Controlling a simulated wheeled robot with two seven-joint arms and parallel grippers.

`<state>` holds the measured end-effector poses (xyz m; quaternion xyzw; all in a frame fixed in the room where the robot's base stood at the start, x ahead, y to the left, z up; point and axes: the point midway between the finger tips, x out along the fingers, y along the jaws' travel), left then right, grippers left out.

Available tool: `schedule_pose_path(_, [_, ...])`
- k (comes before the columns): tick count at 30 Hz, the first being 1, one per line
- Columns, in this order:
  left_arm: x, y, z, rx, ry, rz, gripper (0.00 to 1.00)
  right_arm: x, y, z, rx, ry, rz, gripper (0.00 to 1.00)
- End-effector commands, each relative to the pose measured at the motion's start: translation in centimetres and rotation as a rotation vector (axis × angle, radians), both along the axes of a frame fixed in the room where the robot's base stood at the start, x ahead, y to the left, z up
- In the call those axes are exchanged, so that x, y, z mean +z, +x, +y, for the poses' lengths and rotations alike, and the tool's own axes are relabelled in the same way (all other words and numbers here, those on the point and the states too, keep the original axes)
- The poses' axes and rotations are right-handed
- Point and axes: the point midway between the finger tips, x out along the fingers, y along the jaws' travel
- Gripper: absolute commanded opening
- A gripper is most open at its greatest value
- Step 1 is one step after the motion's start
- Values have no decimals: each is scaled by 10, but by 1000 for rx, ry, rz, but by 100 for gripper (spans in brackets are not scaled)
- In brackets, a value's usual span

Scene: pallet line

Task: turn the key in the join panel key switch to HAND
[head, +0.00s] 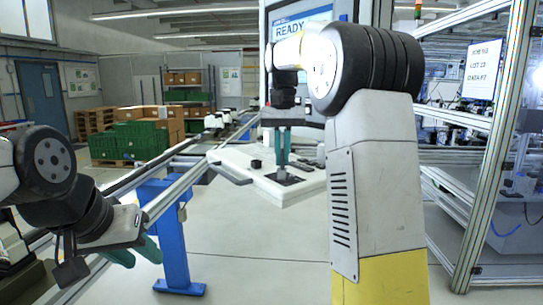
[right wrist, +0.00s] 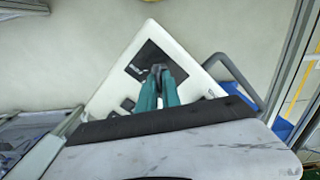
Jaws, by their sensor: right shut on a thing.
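The white join panel (head: 232,160) lies sloped below the screen, and it also shows in the right wrist view (right wrist: 112,92). A dark square plate (right wrist: 143,57) on it carries the key switch; its lettering is too small to read. My right gripper (head: 284,166) points down over this plate, its teal fingers shut on the key (head: 283,173). In the right wrist view the right gripper's fingertips (right wrist: 158,69) meet over the plate and mostly hide the key, so its angle cannot be told. My left gripper (head: 137,256) hangs empty at the lower left, its teal fingers apart.
A screen reading READY (head: 305,24) stands behind the panel. A black knob (head: 256,164) sits left of the key. A conveyor rail on a blue post (head: 172,240) runs at left. An aluminium-framed cell (head: 490,150) stands at right. Green crates (head: 140,139) are far back.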

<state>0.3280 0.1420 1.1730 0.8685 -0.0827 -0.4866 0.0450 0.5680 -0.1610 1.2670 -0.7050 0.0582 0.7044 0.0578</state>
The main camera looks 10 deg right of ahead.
Motion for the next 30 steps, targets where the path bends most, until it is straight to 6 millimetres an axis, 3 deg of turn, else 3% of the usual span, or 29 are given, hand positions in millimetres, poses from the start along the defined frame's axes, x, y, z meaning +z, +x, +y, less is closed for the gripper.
schedule_pose_path(12, [0, 0, 0, 0, 0, 0, 36, 0, 0, 0, 637, 1, 0, 0])
schedule_pose_path(25, [0, 0, 0, 0, 0, 0, 36, 0, 0, 0, 722, 0, 0, 0])
schedule_pose_path(30, [0, 0, 0, 0, 0, 0, 36, 0, 0, -1, 930, 0, 0, 0])
